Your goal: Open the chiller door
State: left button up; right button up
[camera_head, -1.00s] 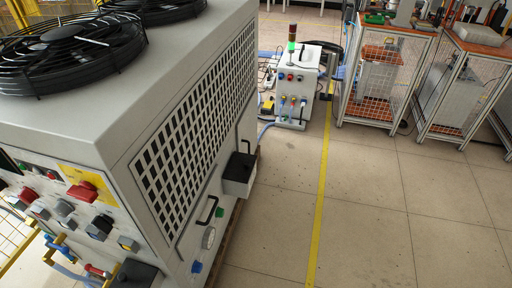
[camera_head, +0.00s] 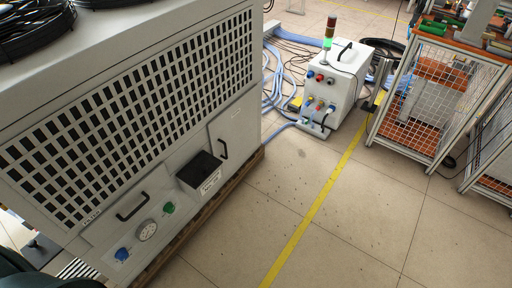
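The chiller (camera_head: 100,36) is a large pale grey cabinet on the left, with black fans on top and a grid of dark slots on its side. A narrow panel that looks like its door (camera_head: 236,126) is at the right end of that side, flush and closed. A black upright handle (camera_head: 223,149) is on this panel. A second black handle (camera_head: 132,207) sits lower left, on the lower panel. Neither of my grippers shows. A dark rounded shape at the bottom left corner may be part of my arm.
A black open-topped box (camera_head: 199,170) juts out from the chiller's side, and a gauge (camera_head: 147,230) is lower left. A white unit (camera_head: 340,82) with a green-lit signal tower and blue hoses stands behind. Caged benches (camera_head: 428,95) are at right. The floor between is clear.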

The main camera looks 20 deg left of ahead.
aim_at(233, 133)
jog(key=i+l, duration=0.15)
jog(key=l, duration=0.25)
jog(key=i+l, duration=0.1)
jog(key=l, duration=0.25)
jog(key=i+l+u, duration=0.1)
jog(key=l, duration=0.3)
jog(key=i+l, duration=0.15)
jog(key=l, duration=0.25)
